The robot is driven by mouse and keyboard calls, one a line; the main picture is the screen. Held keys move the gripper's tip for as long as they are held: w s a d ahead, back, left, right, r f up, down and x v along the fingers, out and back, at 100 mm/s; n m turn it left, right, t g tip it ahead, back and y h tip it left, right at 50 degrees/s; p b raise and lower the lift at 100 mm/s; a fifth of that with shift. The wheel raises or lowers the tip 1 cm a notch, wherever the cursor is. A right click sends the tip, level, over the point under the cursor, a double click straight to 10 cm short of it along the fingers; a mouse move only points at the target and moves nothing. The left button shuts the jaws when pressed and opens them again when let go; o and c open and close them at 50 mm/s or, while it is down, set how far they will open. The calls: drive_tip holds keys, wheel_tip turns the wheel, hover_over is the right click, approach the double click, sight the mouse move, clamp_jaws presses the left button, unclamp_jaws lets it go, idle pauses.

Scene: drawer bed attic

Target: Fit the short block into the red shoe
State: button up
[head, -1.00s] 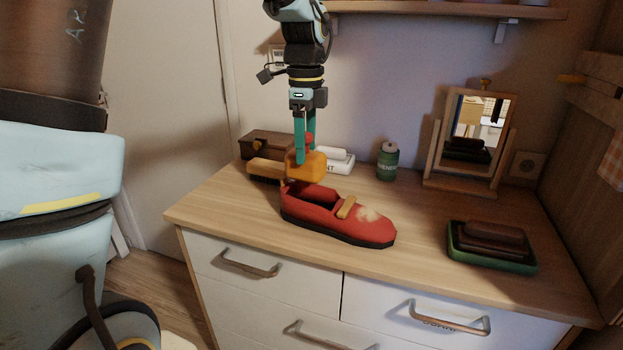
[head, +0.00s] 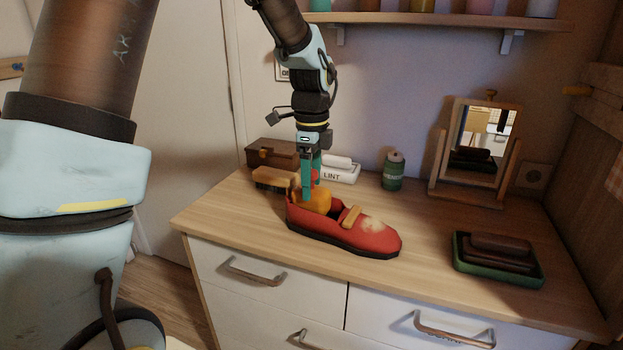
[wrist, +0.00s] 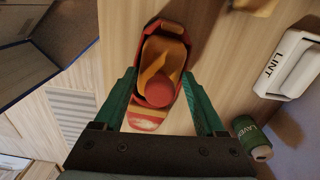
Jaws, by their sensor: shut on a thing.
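The red shoe (head: 367,237) stands on the dresser top, its toe to the right and its heel opening to the left, with a tan strap across it. My gripper (head: 310,191) points down over the heel opening. It is shut on the short block (head: 318,202), an orange-yellow piece with a red knob (wrist: 160,90) on top. In the head view the block's lower part is hidden behind the shoe's side, so it sits at least partly within the opening. In the wrist view the shoe (wrist: 146,120) surrounds the block between my green fingers. Whether the block touches the bottom inside cannot be seen.
A brush (head: 273,179) and a dark wooden box (head: 271,153) stand behind the shoe at left. A white lint box (head: 340,172), a green tin (head: 393,170) and a mirror (head: 474,152) are at the back. A green tray (head: 497,270) with dark blocks is at right.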

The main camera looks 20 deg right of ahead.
drive_tip(key=shift+f, duration=0.3)
drive_tip(key=o, duration=1.4)
drive_tip(key=shift+r, duration=0.1)
wheel_tip(320, 180, up, 13)
drive_tip(key=b, duration=0.1)
drive_tip(key=w+a+f+n, duration=0.1)
drive_tip(key=a+f+n, duration=0.35)
drive_tip(key=a, duration=0.25)
drive_tip(key=w+a+f+n, duration=0.1)
drive_tip(key=a+f+n, duration=0.2)
drive_tip(key=a+n, duration=0.4)
drive_tip(key=s+a+f+n+t, duration=0.1)
drive_tip(key=s+a+f+n, duration=0.2)
drive_tip(key=a+n, duration=0.3)
drive_tip(key=s+a+f+n, duration=0.4)
drive_tip(key=a+n, duration=0.3)
drive_tip(key=a, duration=0.3)
drive_tip(key=shift+a+f+t, duration=0.25)
drive_tip(key=shift+t, duration=0.15)
